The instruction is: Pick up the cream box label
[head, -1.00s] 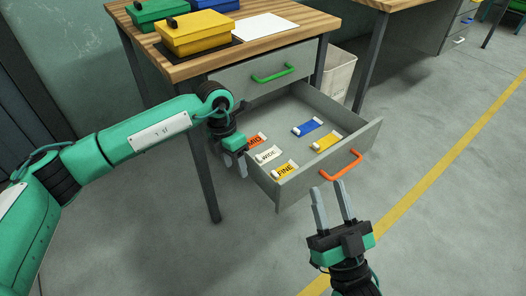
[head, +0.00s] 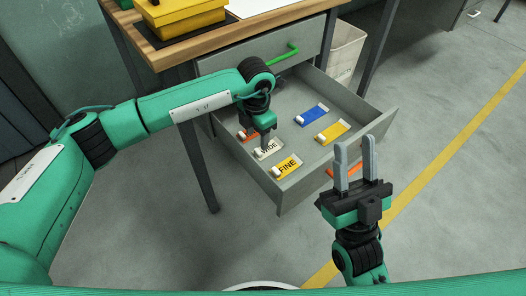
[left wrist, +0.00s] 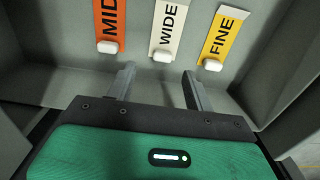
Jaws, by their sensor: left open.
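The cream box label (head: 268,149), printed WIDE, lies flat in the open drawer between the orange and yellow labels. In the left wrist view the cream label (left wrist: 168,27) has a white tab (left wrist: 162,56) at its near end. My left gripper (head: 267,141) is over the drawer, partly covering the cream label in the head view. In the left wrist view its fingers (left wrist: 158,82) are apart and empty, with the cream label's tab beyond the gap between them. My right gripper (head: 356,160) is open and empty, in front of the drawer's right side.
An orange MID label (left wrist: 110,20) and a yellow FINE label (left wrist: 222,34) lie on either side. A blue label (head: 311,116) and another yellow label (head: 332,132) lie farther right. The grey drawer walls (head: 365,120) surround them. Boxes stand on the desk above.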

